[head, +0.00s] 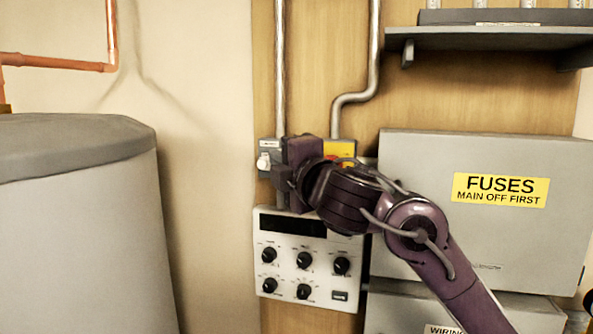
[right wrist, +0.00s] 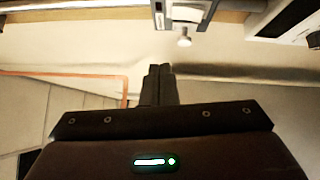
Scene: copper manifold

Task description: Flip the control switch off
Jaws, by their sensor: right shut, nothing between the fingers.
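A small grey switch box (head: 267,145) is mounted on the wooden board, with a white lever (head: 264,161) on its front. Its label is too small to read. In the right wrist view the white lever (right wrist: 184,39) sticks out from the box (right wrist: 183,12), above and right of my fingertips, with a visible gap. My right gripper (right wrist: 160,70) is shut and empty, its two dark fingers together. In the head view my right gripper (head: 283,172) is beside the switch box, hiding its right part; its fingertips are hard to make out. My left gripper is not in view.
A yellow box with a red part (head: 342,150) sits just right, partly behind my right arm. Below is a white control panel (head: 318,272) with several black knobs. A grey fuse cabinet (head: 420,160) fills the right. A grey tank (head: 80,220) stands left, with bare wall between.

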